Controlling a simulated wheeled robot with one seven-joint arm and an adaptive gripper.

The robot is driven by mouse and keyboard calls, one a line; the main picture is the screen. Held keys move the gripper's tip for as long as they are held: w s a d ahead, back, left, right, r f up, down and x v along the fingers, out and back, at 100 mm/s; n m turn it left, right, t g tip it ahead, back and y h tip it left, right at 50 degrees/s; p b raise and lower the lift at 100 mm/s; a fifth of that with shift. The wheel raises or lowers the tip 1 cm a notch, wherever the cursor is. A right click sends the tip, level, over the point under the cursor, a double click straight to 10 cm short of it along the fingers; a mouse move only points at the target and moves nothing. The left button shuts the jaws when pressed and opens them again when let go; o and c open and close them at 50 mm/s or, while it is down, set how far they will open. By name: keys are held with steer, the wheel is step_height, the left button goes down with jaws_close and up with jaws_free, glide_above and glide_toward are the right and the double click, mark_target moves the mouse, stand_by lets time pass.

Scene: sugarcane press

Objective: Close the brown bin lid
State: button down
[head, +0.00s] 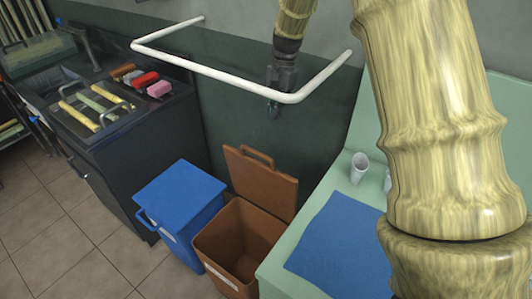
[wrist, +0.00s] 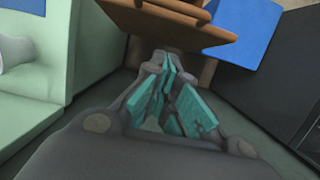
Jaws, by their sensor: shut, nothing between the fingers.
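The brown bin (head: 204,251) stands on the floor between the blue bin and the green counter. Its brown lid (head: 262,184) is open, standing up at the back with a handle on its upper edge, and the inside of the bin shows. My gripper (head: 273,108) points down above the lid, near the dark wall and apart from the lid. In the wrist view my gripper's teal-padded fingers (wrist: 170,98) are shut and empty.
A blue bin (head: 180,190) with its lid down stands left of the brown bin. A white rail (head: 215,74) runs around my gripper's height. The green counter (head: 325,195) at right holds a blue mat (head: 340,245) and a white cup (head: 359,168). A dark cabinet (head: 130,150) is at left.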

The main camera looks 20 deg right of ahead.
mark_target(257, 153)
steer(key=s+a+f, duration=0.3)
steer(key=a+f, duration=0.1)
steer(key=f, duration=0.5)
steer(key=shift+s+a+y, duration=0.15)
steer(key=shift+a+y, duration=0.25)
steer(key=shift+s+a, duration=0.1)
steer(key=shift+a, duration=0.05)
stand_by(0.5)
steer(key=s+a, duration=0.1)
steer(key=a, duration=0.1)
steer(key=s+a+p, duration=0.1)
steer(key=a, duration=0.1)
steer(key=shift+s, duration=0.15)
steer(key=shift+f, duration=0.1)
steer(key=shift+d+p, duration=0.15)
steer(key=shift+p, duration=0.15)
